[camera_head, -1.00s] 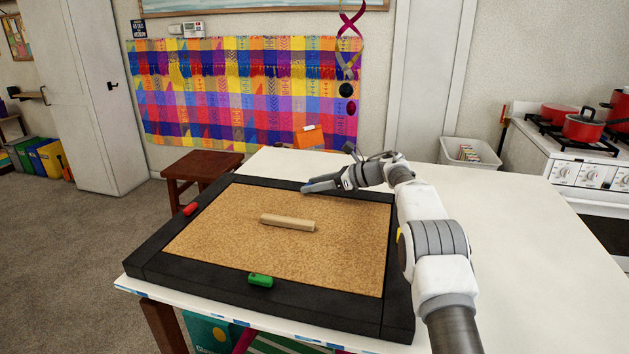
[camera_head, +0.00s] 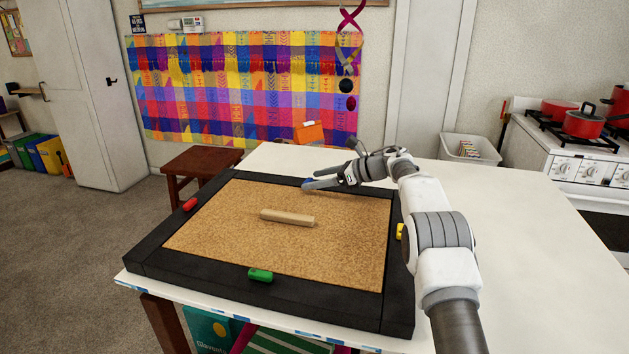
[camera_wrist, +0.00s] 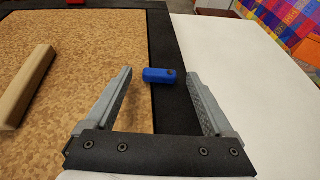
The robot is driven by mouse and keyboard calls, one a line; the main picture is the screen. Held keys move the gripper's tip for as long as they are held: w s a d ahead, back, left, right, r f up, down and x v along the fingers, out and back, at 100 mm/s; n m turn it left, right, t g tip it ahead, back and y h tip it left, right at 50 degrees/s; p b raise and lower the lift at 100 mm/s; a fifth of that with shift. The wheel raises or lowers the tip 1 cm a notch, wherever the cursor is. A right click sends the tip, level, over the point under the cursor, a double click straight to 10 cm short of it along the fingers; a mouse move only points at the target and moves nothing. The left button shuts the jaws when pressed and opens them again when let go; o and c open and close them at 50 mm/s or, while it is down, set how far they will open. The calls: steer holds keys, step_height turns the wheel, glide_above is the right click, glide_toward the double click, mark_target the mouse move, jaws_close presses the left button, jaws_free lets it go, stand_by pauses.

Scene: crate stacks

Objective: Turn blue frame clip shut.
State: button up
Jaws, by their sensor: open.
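A blue clip (camera_wrist: 160,75) sits on the black frame (camera_wrist: 176,108) in the wrist view, lying crosswise with one end at the cork's edge. In the head view the blue clip (camera_head: 308,180) is small and partly hidden by my gripper at the far side of the frame (camera_head: 262,180). My gripper (camera_wrist: 160,80) is open, with one finger left of the clip and one to its right. Neither finger appears to touch it. In the head view my gripper (camera_head: 308,185) reaches in from the right over the far frame bar.
A wooden bar (camera_head: 287,218) lies on the cork board (camera_head: 230,235). A red clip (camera_head: 190,204), a green clip (camera_head: 260,275) and a yellow clip (camera_head: 400,231) sit on the other frame sides. The white table (camera_head: 520,240) is clear to the right.

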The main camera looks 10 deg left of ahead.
steer(key=v, duration=1.6)
steer(key=shift+s+d, duration=0.15)
steer(key=shift+s, duration=0.05)
